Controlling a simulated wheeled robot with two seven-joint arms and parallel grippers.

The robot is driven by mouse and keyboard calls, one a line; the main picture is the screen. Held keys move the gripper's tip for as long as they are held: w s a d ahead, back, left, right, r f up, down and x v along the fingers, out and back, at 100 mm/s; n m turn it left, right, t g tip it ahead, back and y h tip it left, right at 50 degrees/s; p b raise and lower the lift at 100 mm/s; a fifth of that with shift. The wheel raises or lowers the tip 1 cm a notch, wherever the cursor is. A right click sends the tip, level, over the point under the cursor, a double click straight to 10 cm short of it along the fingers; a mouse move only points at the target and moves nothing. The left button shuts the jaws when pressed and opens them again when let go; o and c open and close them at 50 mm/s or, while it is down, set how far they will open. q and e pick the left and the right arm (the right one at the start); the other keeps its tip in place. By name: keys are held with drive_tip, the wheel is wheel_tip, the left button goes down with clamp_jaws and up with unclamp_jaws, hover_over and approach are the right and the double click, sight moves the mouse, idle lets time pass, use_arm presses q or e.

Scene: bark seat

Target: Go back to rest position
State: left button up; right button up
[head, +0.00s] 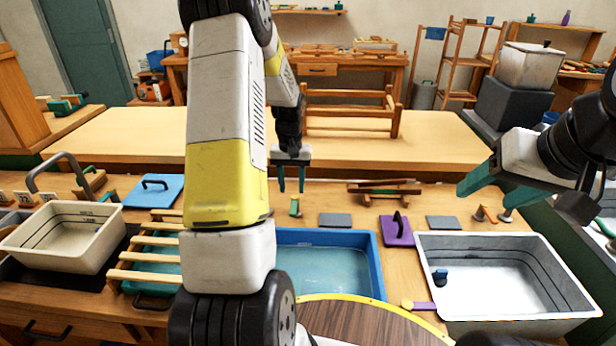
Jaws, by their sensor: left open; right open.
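My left gripper (291,180) hangs with its teal fingers pointing down above the back of the workbench, just behind the blue water basin (376,262). Its fingers are apart with nothing between them. My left arm crosses the middle of the view and hides part of the bench and basin. My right gripper (485,200) is at the right, above the back edge of the grey tub (424,285). Its teal fingers point left and down, apart and empty. A small green-and-tan item (295,207) stands on the bench below the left gripper.
A cream tub (22,238) and slatted teal tray (125,275) stand at left. A purple block (397,231), grey pads (335,220) and a wooden rack (384,192) lie mid-bench. A wooden frame (350,114) stands on the long table (430,145) behind, whose top is mostly clear.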

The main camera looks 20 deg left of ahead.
use_arm(q)
drive_tip(key=shift+r, duration=0.1)
drive_tip(key=s+d+r+m+t, duration=0.1)
drive_tip(key=s+d+r, duration=0.2)
drive_tip(key=s+r, duration=0.35)
drive_tip(key=s+d+r+t+h, duration=0.15)
drive_tip(key=s+d+r, duration=0.25)
drive_tip(key=r, duration=0.5)
drive_tip(key=s+d+r+m+t, duration=0.1)
drive_tip(key=s+d+r+t, duration=0.15)
drive_tip(key=s+r, duration=0.35)
drive_tip(key=s+d+r+m+t, duration=0.1)
drive_tip(key=s+d+r, duration=0.2)
drive_tip(key=s, duration=0.5)
drive_tip(key=shift+s+d+r+h, duration=0.2)
drive_tip(key=shift+d+h, duration=0.15)
drive_tip(key=shift+d, duration=0.1)
